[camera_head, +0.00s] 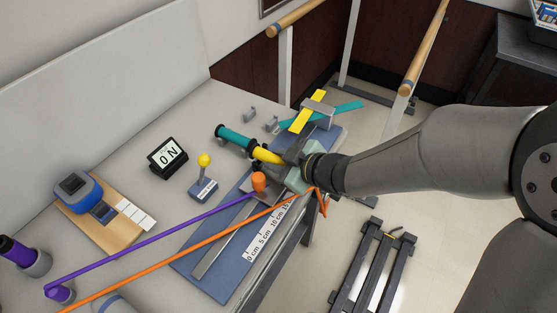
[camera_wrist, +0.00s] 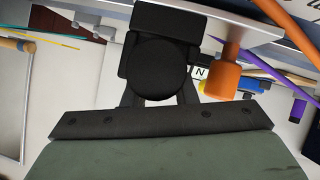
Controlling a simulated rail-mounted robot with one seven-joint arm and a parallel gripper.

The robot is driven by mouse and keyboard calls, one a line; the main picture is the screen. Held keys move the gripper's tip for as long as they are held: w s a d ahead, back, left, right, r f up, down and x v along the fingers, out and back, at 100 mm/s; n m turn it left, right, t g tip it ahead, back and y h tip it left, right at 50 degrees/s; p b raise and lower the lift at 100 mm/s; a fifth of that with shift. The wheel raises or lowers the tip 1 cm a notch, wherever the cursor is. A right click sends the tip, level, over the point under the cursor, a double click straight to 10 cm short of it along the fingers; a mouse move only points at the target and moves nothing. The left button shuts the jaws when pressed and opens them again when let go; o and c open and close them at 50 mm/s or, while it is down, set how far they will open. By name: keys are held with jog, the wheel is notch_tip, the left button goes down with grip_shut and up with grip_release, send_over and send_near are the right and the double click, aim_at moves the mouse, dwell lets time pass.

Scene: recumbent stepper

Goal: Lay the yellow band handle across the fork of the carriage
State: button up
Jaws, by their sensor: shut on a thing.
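The yellow band handle (camera_head: 265,155) shows in the head view as a short, thick yellow bar at the jaws of my gripper (camera_head: 284,158). My gripper is shut on it above the far part of the blue base. The carriage is on the rail near my gripper, beside an orange knob (camera_head: 259,182); its fork is hidden or too small to make out. In the wrist view, the orange knob (camera_wrist: 222,78) stands right of the dark gripper body.
A teal handle (camera_head: 236,138) lies just left of my gripper. Yellow (camera_head: 308,111) and teal (camera_head: 345,108) flat strips lie by a grey bracket. Purple (camera_head: 160,240) and orange (camera_head: 190,248) bands stretch across the table. A yellow-knobbed lever (camera_head: 204,161) and black display (camera_head: 168,155) stand leftward.

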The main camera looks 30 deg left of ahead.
jog(key=shift+d+f+b, duration=0.1)
jog(key=shift+f+b, duration=0.4)
jog(key=shift+f, duration=0.15)
jog(key=o, duration=1)
jog(key=shift+s, duration=0.1)
jog(key=shift+f, duration=0.1)
jog(key=shift+r+p, duration=0.35)
jog(key=shift+r, duration=0.05)
jog(key=p+v, duration=0.1)
jog(key=v, duration=0.3)
jog(key=p+v, duration=0.1)
jog(key=v, duration=0.3)
jog(key=p+v, duration=0.1)
jog(key=v, duration=0.3)
jog(key=shift+r, duration=0.4)
